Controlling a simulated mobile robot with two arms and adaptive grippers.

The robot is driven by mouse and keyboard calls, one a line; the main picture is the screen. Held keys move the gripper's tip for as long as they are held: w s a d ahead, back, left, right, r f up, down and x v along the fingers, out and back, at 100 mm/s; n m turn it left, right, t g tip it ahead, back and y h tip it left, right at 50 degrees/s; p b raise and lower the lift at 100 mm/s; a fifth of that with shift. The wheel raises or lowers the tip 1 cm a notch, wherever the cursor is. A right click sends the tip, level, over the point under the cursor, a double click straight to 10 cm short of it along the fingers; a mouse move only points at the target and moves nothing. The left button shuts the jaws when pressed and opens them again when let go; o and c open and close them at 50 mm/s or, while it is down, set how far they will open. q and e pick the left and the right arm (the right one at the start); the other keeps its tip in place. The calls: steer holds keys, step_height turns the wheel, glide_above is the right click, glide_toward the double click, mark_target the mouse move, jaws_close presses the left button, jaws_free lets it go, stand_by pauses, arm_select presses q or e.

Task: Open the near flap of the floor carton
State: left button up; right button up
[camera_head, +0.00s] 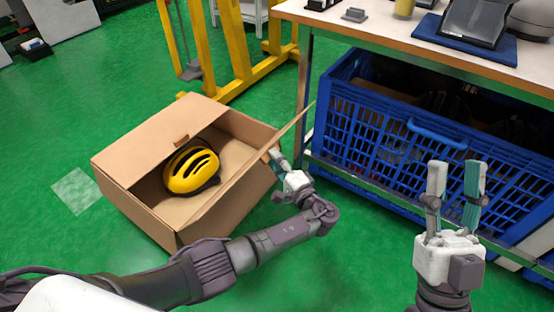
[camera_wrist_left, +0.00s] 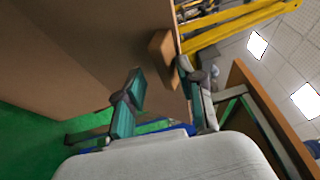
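The brown carton (camera_head: 150,211) sits on the green floor with a yellow helmet (camera_head: 193,169) inside. Its flap on my gripper's side (camera_head: 235,182) stands raised and tilted, and fills much of the left wrist view (camera_wrist_left: 95,45). A small cardboard tab (camera_wrist_left: 162,58) sticks out from this flap. My left gripper (camera_head: 274,158) is at the flap's outer side by the tab. In the left wrist view its fingers (camera_wrist_left: 165,100) are apart, close below the tab; I cannot tell whether they touch it. My right gripper (camera_head: 456,180) is open and empty, pointing up.
The carton's opposite flap (camera_head: 150,133) lies over part of the opening. A blue crate (camera_head: 365,125) stands under the workbench (camera_head: 400,40) at right. A yellow frame (camera_head: 245,62) stands behind the carton. Green floor is clear to the left.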

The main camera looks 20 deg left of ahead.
arm_select(q)
steer(key=shift+s+a+f, duration=0.1)
steer(key=shift+a+f, duration=0.3)
steer(key=shift+f, duration=0.05)
steer(key=v, duration=0.7)
steer(key=shift+d+r, duration=0.3)
steer(key=shift+d, duration=0.15)
